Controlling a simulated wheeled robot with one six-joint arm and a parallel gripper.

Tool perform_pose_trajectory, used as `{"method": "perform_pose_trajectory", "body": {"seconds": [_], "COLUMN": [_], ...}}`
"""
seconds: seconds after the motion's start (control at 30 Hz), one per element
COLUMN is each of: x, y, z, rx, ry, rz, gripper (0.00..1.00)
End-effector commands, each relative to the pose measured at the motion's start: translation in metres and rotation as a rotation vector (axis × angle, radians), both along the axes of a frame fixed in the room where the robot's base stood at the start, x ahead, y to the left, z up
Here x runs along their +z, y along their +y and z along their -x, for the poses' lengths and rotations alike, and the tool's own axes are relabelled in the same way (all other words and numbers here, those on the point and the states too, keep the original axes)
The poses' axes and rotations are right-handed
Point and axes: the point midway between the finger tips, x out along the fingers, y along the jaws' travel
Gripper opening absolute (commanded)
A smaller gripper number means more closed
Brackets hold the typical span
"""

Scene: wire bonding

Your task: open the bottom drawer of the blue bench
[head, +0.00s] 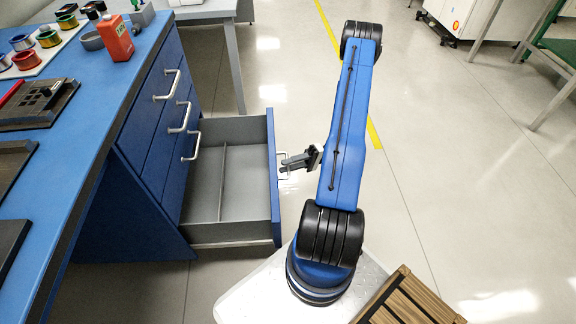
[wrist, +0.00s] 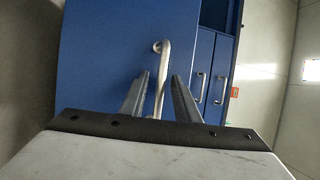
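The blue bench (head: 101,105) stands at the left in the head view. Its bottom drawer (head: 276,190) is pulled far out, showing an empty grey interior with a divider. My gripper (head: 284,164) is at the drawer's front, by its handle. In the wrist view the silver bar handle (wrist: 163,66) runs between the two fingers of my gripper (wrist: 160,76). The fingers stand apart with a gap on each side of the bar, so they do not look closed on it. The blue drawer front (wrist: 105,60) fills much of that view.
Three shut drawers with silver handles (head: 167,85) sit above the open one. The benchtop holds wire spools (head: 48,39), a red bottle (head: 116,38) and dark fixtures (head: 40,103). A slatted wooden piece (head: 408,300) lies at the lower right. The floor (head: 440,130) to the right is clear.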

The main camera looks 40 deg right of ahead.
Motion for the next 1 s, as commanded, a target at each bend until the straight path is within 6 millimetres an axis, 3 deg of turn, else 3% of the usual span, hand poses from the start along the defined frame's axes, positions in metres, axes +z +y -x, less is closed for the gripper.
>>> {"method": "perform_pose_trajectory", "body": {"seconds": [0.27,1.0], "x": [-0.004,-0.029], "y": [-0.018,-0.15], "z": [0.004,0.035], "rx": [-0.001,-0.001], "ry": [-0.001,0.0], "rz": [0.001,0.002], "gripper": [0.29,0.29]}}
